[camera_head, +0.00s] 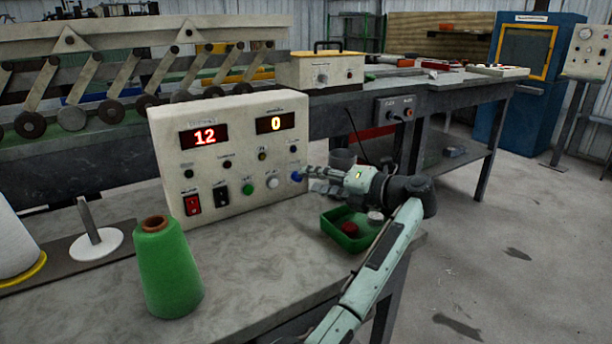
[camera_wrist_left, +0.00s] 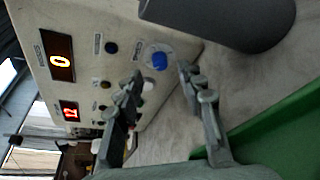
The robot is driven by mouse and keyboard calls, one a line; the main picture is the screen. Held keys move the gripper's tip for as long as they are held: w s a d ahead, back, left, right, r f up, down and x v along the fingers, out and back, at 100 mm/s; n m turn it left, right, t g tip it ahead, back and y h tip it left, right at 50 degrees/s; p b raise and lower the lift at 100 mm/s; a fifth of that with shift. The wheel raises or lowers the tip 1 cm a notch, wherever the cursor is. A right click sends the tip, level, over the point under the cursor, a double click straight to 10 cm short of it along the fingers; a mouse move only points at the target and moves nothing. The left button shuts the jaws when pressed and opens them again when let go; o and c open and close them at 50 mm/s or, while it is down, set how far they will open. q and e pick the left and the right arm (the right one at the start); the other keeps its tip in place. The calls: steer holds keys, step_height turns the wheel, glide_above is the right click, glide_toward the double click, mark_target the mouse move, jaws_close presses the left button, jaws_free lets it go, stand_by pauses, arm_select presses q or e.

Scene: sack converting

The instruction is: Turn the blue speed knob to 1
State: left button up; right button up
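The blue speed knob (camera_head: 296,177) is at the lower right of the cream control panel (camera_head: 235,185). The panel's red display (camera_head: 204,136) reads 12 and its yellow display (camera_head: 275,124) reads 0. My left gripper (camera_head: 307,177) is at the panel's right side, close to the knob. In the left wrist view my left gripper (camera_wrist_left: 161,74) has its two fingers apart, and the blue knob (camera_wrist_left: 159,61) shows between and just beyond the tips. I cannot tell whether the fingers touch it. Where the knob points is too small to read. My right gripper is not in view.
A green bin (camera_head: 335,237) with a red item stands under my left forearm. A dark grey cylinder (camera_wrist_left: 220,18) is close beside the knob area. A green thread cone (camera_head: 168,270) stands at the table front. The table between cone and panel is clear.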

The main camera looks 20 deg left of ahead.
mark_target(297, 177)
arm_select(q)
steer(key=shift+x, duration=1.7)
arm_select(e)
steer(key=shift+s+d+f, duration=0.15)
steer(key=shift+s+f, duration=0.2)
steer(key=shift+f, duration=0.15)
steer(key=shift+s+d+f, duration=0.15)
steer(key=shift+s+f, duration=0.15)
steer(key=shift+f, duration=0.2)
arm_select(q)
steer(key=shift+w+d, duration=0.1)
steer(key=shift+c, duration=0.3)
jaws_close()
